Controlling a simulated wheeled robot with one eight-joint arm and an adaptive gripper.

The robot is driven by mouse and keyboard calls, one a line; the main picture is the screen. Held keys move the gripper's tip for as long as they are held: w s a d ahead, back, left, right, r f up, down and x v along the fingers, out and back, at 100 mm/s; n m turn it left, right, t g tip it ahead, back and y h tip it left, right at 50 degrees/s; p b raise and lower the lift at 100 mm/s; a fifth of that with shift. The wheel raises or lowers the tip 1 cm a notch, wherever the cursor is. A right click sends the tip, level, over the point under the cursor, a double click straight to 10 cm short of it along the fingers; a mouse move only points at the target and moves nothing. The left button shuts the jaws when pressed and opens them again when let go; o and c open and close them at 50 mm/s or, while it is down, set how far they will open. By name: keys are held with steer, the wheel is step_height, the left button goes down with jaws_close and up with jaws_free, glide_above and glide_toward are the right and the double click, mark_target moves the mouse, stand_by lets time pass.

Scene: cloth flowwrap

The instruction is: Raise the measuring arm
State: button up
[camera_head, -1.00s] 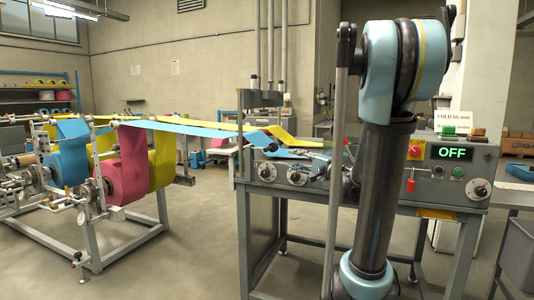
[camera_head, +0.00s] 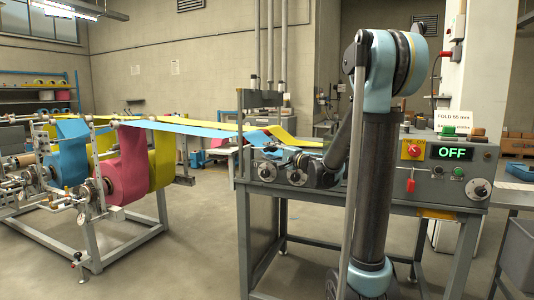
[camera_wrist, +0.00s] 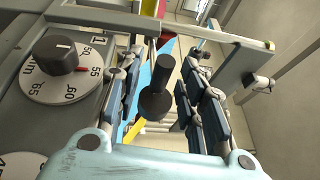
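A black knobbed handle (camera_wrist: 156,98) points toward the wrist camera; it may belong to the measuring arm, whose other parts I cannot clearly tell. My gripper (camera_wrist: 163,80) is open, with one padded finger on each side of the handle and visible gaps between. In the head view my gripper (camera_head: 318,172) is at the front of the grey folding machine (camera_head: 342,192), beside its dials, and the handle cannot be made out there. A white dial (camera_wrist: 62,68) with a dark knob and marks around 55 to 65 is left of my fingers.
The panel display (camera_head: 452,153) reads OFF, with a red switch (camera_head: 411,151) beside it. Blue and yellow webs run from the roll stand (camera_head: 150,235) at left into the machine. A metal bar (camera_wrist: 165,24) crosses beyond my fingers. Floor between stand and machine is clear.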

steer(key=shift+x, duration=1.2)
steer(key=shift+c, duration=0.2)
